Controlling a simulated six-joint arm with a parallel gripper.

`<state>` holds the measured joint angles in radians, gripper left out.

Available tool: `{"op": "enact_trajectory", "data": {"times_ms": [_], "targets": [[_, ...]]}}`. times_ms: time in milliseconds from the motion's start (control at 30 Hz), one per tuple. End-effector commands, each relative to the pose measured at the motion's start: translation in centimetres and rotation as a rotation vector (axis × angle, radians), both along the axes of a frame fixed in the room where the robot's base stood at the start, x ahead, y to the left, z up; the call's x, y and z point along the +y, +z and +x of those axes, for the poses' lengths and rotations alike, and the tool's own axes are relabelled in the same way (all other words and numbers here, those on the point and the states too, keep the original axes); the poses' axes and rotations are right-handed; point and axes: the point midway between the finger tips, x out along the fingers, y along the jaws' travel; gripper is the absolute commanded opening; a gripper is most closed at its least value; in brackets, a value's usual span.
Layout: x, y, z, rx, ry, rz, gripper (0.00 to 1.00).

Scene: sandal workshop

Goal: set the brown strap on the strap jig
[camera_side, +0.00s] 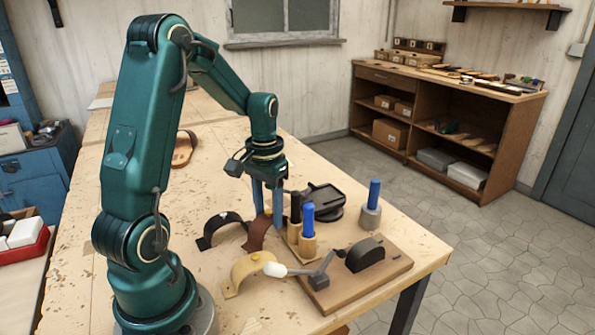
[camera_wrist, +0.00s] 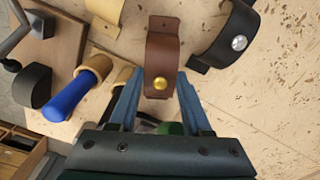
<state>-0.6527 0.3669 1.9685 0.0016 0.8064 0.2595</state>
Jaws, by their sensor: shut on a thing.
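The brown strap (camera_side: 257,235) is an arched band with a brass stud, seen at the table in the side view. It also shows in the wrist view (camera_wrist: 163,45). My gripper (camera_side: 269,220) points down at it, and its blue fingers are shut on the strap's near end, one on each side of the stud. I cannot tell whether the strap touches the table. The strap jig seems to be the wooden board (camera_side: 345,288) with a black rounded form (camera_side: 365,254) and a white-handled lever (camera_side: 275,269). It stands to the right of my gripper.
A black strap (camera_side: 220,229) and a tan strap (camera_side: 250,268) lie close to the brown one. Blue- and black-handled tools stand in a wooden holder (camera_side: 301,245) between my gripper and the jig. A blue-handled tool (camera_side: 373,194) and a black device (camera_side: 322,201) are behind.

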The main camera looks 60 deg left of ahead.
Motion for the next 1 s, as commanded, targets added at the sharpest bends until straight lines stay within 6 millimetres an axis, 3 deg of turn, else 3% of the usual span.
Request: {"op": "enact_trajectory", "data": {"times_ms": [133,533,567,600,633,1000], "targets": [[-0.04,-1.03,-0.05,0.001,0.0,0.0,0.0],[-0.05,-1.44,-0.05,0.002,0.001,-0.001,0.0],[-0.05,-1.43,-0.05,0.001,0.001,0.0,0.56],[-0.04,-1.41,-0.04,0.001,0.001,0.0,0.72],[-0.04,-1.4,-0.04,0.001,0.001,0.0,0.79],[0.0,-1.04,0.01,-0.002,0.001,0.002,0.79]]}}
